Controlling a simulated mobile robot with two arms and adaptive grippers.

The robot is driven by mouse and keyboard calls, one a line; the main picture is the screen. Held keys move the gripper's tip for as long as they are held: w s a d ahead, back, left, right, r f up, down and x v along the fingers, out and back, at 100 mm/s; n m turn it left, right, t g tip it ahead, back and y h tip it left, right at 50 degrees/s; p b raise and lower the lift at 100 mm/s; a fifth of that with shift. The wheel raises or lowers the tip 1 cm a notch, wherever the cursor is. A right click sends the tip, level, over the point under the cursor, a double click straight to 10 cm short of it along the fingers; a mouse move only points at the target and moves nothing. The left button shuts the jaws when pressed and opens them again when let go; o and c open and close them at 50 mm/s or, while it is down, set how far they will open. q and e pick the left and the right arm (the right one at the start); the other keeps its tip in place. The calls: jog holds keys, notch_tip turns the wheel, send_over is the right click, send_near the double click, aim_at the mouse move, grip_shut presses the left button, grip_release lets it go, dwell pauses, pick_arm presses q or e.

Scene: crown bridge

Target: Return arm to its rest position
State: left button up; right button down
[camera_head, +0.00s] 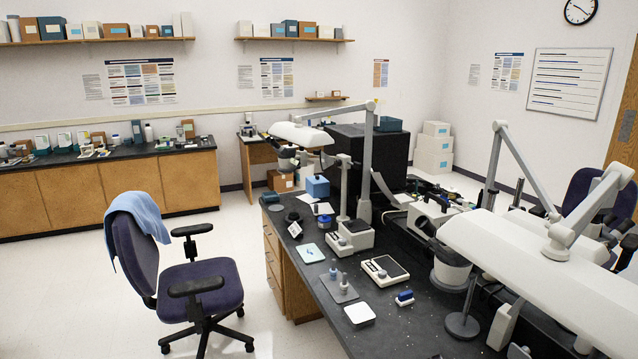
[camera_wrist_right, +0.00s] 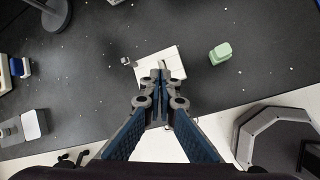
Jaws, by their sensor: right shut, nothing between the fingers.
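My right gripper (camera_wrist_right: 160,78) shows in the right wrist view with its two fingers together and nothing between them. Its tips are over a white square pad (camera_wrist_right: 172,60) on the dark bench top (camera_wrist_right: 90,85). The fingers hide part of the pad, and I cannot tell how high above it they are. My left gripper is in neither view. I do not make out either gripper in the head view.
A green block (camera_wrist_right: 220,53) and a small grey piece (camera_wrist_right: 125,61) lie near the pad. A round dark base (camera_wrist_right: 52,12) stands at upper left.

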jog(key=s+a+f+m+y, duration=0.1)
jog(key=s+a+f+m, duration=0.1)
jog(key=s+m, duration=0.35)
jog(key=s+a+f+m+y, duration=0.2)
jog(key=s+a, duration=0.1)
jog(key=s, duration=0.5)
jog(key=s+a+r+m+y, duration=0.1)
jog(key=s+a+r+m, duration=0.1)
jog(key=s+m, duration=0.35)
jog(key=s+a+r+m+y, duration=0.2)
jog(key=s+a+r, duration=0.1)
jog(key=s, duration=0.6)
notch_tip(320, 180, down, 30)
jog(key=s+g+b, duration=0.1)
jog(key=s+b, duration=0.1)
jog(key=b, duration=0.1)
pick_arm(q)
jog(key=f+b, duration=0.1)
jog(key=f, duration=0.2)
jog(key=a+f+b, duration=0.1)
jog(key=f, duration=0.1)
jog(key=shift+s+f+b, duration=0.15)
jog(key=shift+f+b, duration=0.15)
pick_arm(e)
jog(key=s+d+f+g, duration=0.1)
jog(key=s+d+f, duration=0.2)
jog(key=s+f, duration=1.4)
jog(key=shift+s+f+h, duration=0.2)
jog(key=shift+f+h, duration=0.1)
jog(key=shift+f, duration=0.5)
